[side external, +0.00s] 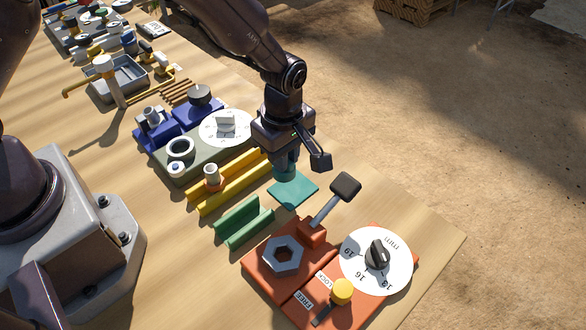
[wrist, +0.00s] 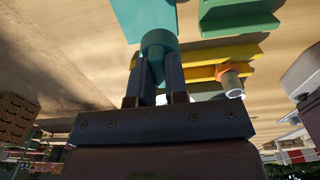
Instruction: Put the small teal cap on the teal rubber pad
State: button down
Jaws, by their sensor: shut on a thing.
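The small teal cap (wrist: 158,41) is between the two fingers of my gripper (wrist: 158,85) in the wrist view. My gripper is shut on it. In the side view my gripper (side external: 286,160) points down and the teal cap (side external: 284,172) shows at its fingertips. The teal rubber pad (side external: 293,192) lies flat on the table, just below and in front of the cap. It also shows in the wrist view (wrist: 145,15), beyond the cap. I cannot tell whether the cap touches the pad.
Yellow rails (side external: 228,184) with an orange-and-white fitting (side external: 212,177) lie left of the pad. Green rails (side external: 243,222) are at its lower left. An orange fixture (side external: 262,272) with a hex nut, a black-ended lever (side external: 345,187) and a white dial (side external: 393,262) stands in front.

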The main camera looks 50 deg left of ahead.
aim_at(293, 172)
jog(key=shift+w+d+f, duration=0.2)
jog(key=shift+w+f, duration=0.35)
jog(key=shift+f, duration=0.15)
jog(key=shift+w+d+f, duration=0.1)
jog(key=shift+w+f, duration=0.05)
jog(key=shift+f, duration=0.8)
jog(key=shift+w+d+f, duration=0.1)
jog(key=shift+f, duration=0.8)
jog(key=shift+a, duration=0.1)
jog(key=c, duration=1.1)
grip_release()
jog(key=shift+f, duration=0.15)
jog(key=shift+c, duration=0.2)
